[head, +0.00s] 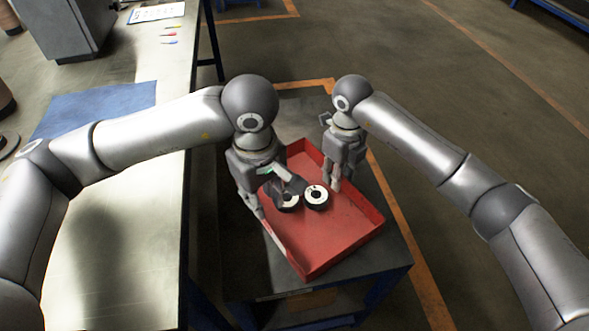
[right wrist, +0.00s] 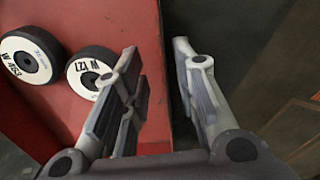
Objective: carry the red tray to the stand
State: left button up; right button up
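The red tray (head: 335,245) rests on a small dark-topped stand (head: 385,268) with a blue frame. Two black flap discs with white labels lie in it: one (head: 316,196) near the middle, the other (head: 288,201) partly hidden by my left gripper. My left gripper (head: 272,197) is open at the tray's left wall, one finger towards the inside and one near the outside. My right gripper (head: 333,183) is at the right wall. In the right wrist view its fingers (right wrist: 160,85) are apart, one over the tray and one beyond its edge. Contact with the walls is unclear.
A long metal workbench (head: 125,240) stands at the left, with a blue mat (head: 95,105), a paper sheet and coloured pens on it. A gap separates it from the stand. The floor to the right is open, with orange lines.

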notch_tip(320, 180, up, 11)
jog(key=shift+d+r, duration=0.15)
jog(key=shift+r, duration=0.05)
pick_arm(q)
jog(key=shift+r, duration=0.15)
dwell(0.4)
